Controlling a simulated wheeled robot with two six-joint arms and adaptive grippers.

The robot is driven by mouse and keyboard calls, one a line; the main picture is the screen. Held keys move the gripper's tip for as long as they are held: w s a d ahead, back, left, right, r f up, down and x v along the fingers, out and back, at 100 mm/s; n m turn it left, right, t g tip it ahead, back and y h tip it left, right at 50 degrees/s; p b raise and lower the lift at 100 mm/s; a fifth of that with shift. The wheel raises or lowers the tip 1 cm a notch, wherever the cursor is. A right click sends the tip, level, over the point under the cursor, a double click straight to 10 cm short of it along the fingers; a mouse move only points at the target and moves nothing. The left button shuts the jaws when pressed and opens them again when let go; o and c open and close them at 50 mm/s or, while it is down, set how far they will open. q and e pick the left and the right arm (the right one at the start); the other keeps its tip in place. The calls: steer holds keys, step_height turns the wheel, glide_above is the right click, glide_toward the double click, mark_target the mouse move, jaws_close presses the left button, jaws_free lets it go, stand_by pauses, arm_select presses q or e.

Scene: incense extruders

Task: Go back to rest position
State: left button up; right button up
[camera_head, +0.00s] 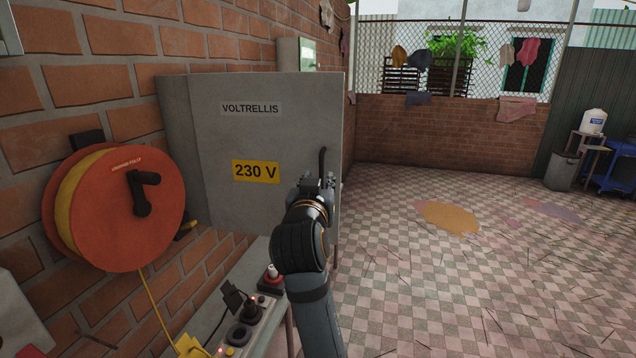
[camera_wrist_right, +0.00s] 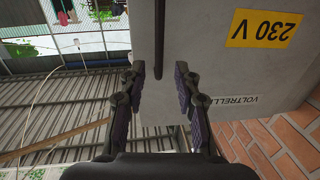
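My right gripper (camera_head: 319,184) is in front of the right edge of a grey cabinet panel (camera_head: 215,150) marked "VOLTRELLIS" and "230 V". A black upright handle (camera_head: 322,160) shows just above the gripper. In the right wrist view, my right gripper (camera_wrist_right: 159,74) has its two dark fingers apart, with nothing between the pads. The black handle (camera_wrist_right: 159,38) lies ahead, its end close to the fingertip gap; I cannot tell whether they touch. My left gripper is not in view.
A red and yellow cable reel (camera_head: 120,205) hangs on the brick wall at left. A grey bench (camera_head: 262,325) with sockets and plugs stands below the cabinet. The tiled floor (camera_head: 440,270) at right is open. A grey bin (camera_head: 562,172) stands far right.

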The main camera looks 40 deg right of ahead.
steer(key=shift+s+a, duration=0.15)
steer(key=shift+s, duration=0.15)
stand_by(0.4)
